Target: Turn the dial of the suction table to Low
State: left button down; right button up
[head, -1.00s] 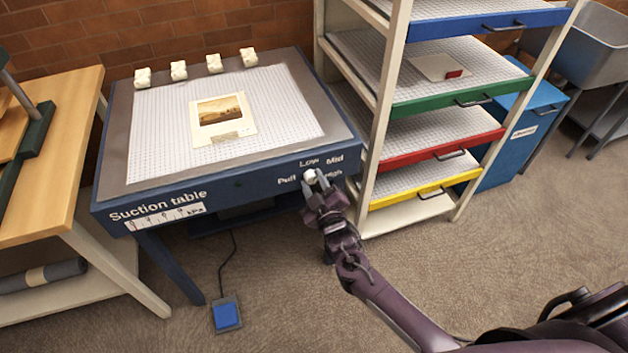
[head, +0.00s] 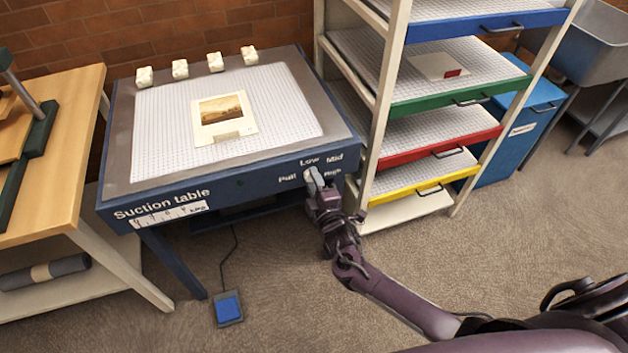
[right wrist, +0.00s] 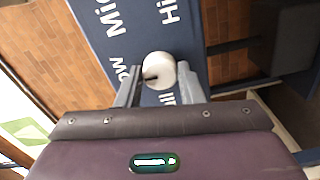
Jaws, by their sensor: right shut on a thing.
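The suction table (head: 118,197) stands at the left, with a blue front edge. Its white dial (right wrist: 160,66) is on the front, among the labels Low, Mid, High and Pull. In the right wrist view a dark mark on the dial points left and slightly down, roughly towards the Low label (right wrist: 124,72). My right gripper (right wrist: 158,88) is shut on the dial, one finger on each side. In the head view this gripper (head: 315,183) partly hides the dial and the High label. My left gripper is not in view.
A rack (head: 384,110) with coloured shelf fronts stands close to the right of the table. A picture (head: 222,112) and several white blocks (head: 215,62) lie on the tabletop. A blue pedal (head: 228,308) is on the floor. A wooden bench (head: 60,170) stands at left.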

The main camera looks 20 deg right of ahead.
dwell(0.3)
jog(key=o, duration=1)
jog(key=s, duration=0.8)
jog(key=shift+w+d, duration=0.1)
jog(key=shift+d, duration=0.05)
